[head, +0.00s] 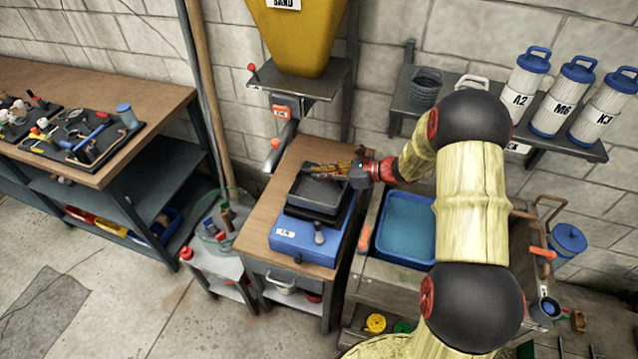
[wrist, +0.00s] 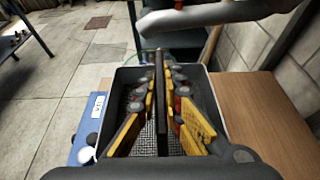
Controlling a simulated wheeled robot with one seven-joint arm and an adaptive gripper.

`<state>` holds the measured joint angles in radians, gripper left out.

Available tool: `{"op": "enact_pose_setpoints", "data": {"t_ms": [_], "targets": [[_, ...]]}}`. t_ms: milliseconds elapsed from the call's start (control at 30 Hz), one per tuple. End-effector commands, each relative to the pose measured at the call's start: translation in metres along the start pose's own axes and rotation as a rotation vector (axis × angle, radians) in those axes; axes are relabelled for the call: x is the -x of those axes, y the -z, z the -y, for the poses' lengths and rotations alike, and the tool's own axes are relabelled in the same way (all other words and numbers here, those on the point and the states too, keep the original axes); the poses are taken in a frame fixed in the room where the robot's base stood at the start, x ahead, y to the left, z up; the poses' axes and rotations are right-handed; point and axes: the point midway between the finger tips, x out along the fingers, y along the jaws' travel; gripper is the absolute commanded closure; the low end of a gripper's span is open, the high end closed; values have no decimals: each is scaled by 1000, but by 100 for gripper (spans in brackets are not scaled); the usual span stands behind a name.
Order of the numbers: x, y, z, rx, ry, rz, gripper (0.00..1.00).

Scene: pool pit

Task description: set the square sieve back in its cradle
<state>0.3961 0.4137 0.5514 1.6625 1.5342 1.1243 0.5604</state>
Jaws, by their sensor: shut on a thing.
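The square sieve (head: 309,203) is a dark grey box with a mesh floor. In the wrist view the sieve (wrist: 218,92) shows its rim and mesh around my fingers. My gripper (head: 338,171) has yellow fingers and reaches in from the right. In the wrist view my gripper (wrist: 163,115) is shut on the dark upright bar across the sieve's middle. The sieve is over the dark cradle on the blue shaker base (head: 290,237), and looks roughly level. I cannot tell whether it rests in the cradle or hangs just above, as its underside is hidden.
The shaker stands on a wooden bench (head: 262,212). A yellow sand hopper (head: 300,35) with a shelf is behind. A blue water tub (head: 405,228) is to the right. Labelled filter canisters (head: 522,90) stand on the wall shelf. A tool bench (head: 150,85) is at left.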

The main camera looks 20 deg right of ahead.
Motion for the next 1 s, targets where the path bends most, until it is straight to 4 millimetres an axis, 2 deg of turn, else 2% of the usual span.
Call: {"op": "enact_pose_setpoints", "data": {"t_ms": [300,533,900,933,1000], "targets": [[-19,13,12,1,0,1,100],[-30,41,12,0,0,1,100],[-32,44,12,1,1,1,100],[-32,44,12,0,0,1,91],[-31,44,12,0,0,1,87]]}}
